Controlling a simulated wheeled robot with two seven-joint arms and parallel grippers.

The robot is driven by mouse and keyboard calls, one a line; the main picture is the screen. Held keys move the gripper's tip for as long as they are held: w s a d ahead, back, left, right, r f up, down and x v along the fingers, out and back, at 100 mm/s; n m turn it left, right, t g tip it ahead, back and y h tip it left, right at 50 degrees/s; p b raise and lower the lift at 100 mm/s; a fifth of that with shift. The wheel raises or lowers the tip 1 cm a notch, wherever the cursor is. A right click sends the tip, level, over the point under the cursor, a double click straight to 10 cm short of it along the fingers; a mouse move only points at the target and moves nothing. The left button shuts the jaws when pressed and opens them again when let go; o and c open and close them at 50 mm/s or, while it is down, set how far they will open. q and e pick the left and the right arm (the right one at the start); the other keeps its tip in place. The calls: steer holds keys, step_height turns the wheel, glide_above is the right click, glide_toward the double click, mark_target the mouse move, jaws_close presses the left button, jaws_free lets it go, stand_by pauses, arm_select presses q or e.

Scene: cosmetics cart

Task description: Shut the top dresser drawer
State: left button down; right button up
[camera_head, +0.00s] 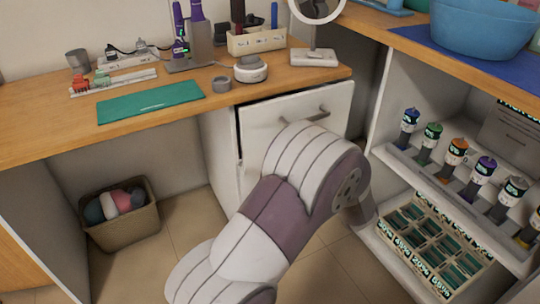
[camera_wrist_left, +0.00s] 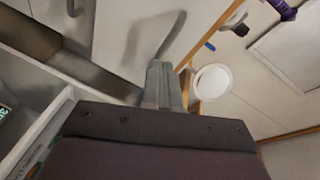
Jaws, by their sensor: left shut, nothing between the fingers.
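The dresser's top drawer has a white front (camera_head: 262,118) below the wooden counter, with a grey bar handle (camera_head: 307,118). A dark gap shows along its left edge, so it looks slightly out from the cabinet. My left arm crosses in front and hides the lower part of the front. In the head view my left gripper is hidden behind the arm. In the left wrist view the gripper's fingers (camera_wrist_left: 163,85) are shut and empty, close to the handle (camera_wrist_left: 172,38) and the white drawer front (camera_wrist_left: 120,35). I cannot tell whether they touch it. My right gripper is out of view.
An open shelf unit (camera_head: 385,95) with several bottles and a box of tubes stands close on the right. A basket (camera_head: 122,227) sits on the floor at left.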

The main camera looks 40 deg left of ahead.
arm_select(q)
steer(key=s+a+r+g+y, duration=0.3)
steer(key=s, duration=0.2)
steer(key=m+b, duration=0.1)
steer(key=b, duration=0.6)
glide_toward(264, 114)
steer(key=x, duration=0.6)
steer(key=shift+w+a+f, duration=0.1)
steer(key=shift+f, duration=0.15)
steer(key=shift+w+a+r, duration=0.15)
steer(key=shift+a, duration=0.15)
